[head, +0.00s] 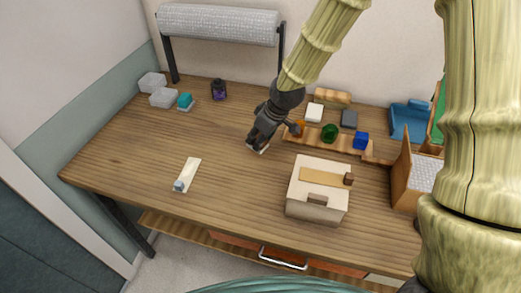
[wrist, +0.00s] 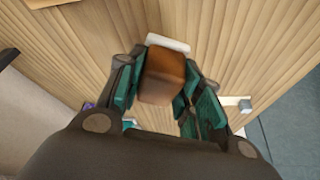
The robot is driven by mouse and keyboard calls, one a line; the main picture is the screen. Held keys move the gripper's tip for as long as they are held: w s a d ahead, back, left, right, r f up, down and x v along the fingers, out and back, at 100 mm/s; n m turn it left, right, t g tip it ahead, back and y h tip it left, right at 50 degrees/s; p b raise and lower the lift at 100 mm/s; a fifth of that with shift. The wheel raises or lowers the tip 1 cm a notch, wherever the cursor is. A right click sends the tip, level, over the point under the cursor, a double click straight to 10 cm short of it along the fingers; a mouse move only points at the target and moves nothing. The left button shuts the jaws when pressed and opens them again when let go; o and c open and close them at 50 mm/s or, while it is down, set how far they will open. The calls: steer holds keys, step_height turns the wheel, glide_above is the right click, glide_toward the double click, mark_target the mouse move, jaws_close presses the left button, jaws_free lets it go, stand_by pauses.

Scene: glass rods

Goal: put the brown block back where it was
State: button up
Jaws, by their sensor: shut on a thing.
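My gripper (head: 262,138) is low over the middle of the table, left of the wooden tray. In the wrist view its teal-padded fingers (wrist: 160,85) are shut on a brown block (wrist: 163,75) with rounded edges. The block is hidden behind the fingers in the head view. A small white pad (wrist: 168,43) shows just past the block; its edge also shows under my fingertips in the head view (head: 262,149). I cannot tell whether the block touches the pad.
The wooden tray (head: 350,151) holds green and blue pieces. A beige box (head: 318,208) with a small dark brown cube (head: 348,179) stands at front right. A white strip (head: 190,169) lies front left. A purple jar (head: 219,90) stands at the back. The table's left middle is clear.

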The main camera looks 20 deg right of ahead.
steer(key=shift+s+f+p, duration=0.1)
steer(key=shift+f+p, duration=0.45)
steer(key=shift+f, duration=2.35)
steer(key=o, duration=0.9)
steer(key=shift+f, duration=0.1)
steer(key=shift+b+v, duration=0.9)
steer(key=shift+v, duration=5.2)
